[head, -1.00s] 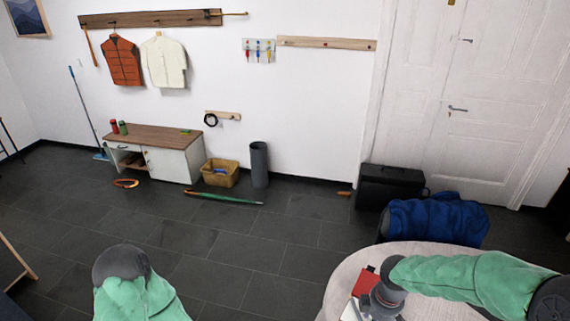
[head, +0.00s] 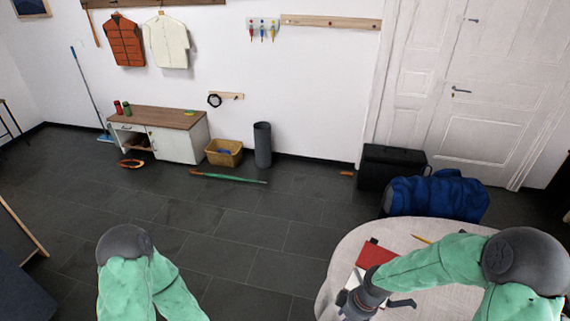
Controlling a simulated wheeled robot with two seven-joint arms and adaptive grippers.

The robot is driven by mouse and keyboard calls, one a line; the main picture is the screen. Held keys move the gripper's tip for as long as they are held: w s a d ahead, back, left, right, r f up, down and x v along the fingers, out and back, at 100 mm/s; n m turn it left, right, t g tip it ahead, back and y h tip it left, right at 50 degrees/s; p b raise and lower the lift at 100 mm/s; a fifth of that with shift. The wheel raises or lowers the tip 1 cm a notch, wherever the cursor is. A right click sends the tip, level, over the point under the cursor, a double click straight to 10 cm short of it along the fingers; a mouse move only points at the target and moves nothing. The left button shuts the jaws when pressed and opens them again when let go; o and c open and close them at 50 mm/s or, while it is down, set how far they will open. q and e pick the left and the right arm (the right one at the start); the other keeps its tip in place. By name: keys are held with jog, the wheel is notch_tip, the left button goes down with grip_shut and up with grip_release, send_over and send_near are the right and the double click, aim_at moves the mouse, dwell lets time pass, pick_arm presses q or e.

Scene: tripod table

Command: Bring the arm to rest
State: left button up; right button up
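My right arm comes in from the right, bent over the round pale table (head: 345,245). Its gripper (head: 378,303) is over the table near the bottom edge, with dark fingers spread to both sides. Nothing shows between them, though the arm hides part of the gripper. A red flat item (head: 377,253) lies on the table just beyond the wrist, and a white item (head: 354,283) shows beside the gripper. A yellow pencil-like stick (head: 421,239) lies farther right. My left arm shows at the bottom left, over the floor; its gripper is out of view.
A blue duffel bag (head: 437,196) and a black case (head: 391,166) stand behind the table. The middle floor is clear.

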jog(key=s+a+f+m, duration=0.4)
jog(key=s+f+m, duration=0.1)
jog(key=f, duration=0.1)
jog(key=s+a+f+m+y, duration=0.1)
jog(key=s+a+f+m, duration=0.3)
jog(key=f, duration=0.3)
jog(key=shift+s+f+m+t+y, duration=0.3)
jog(key=shift+s+m, duration=0.05)
jog(key=shift+m, duration=0.05)
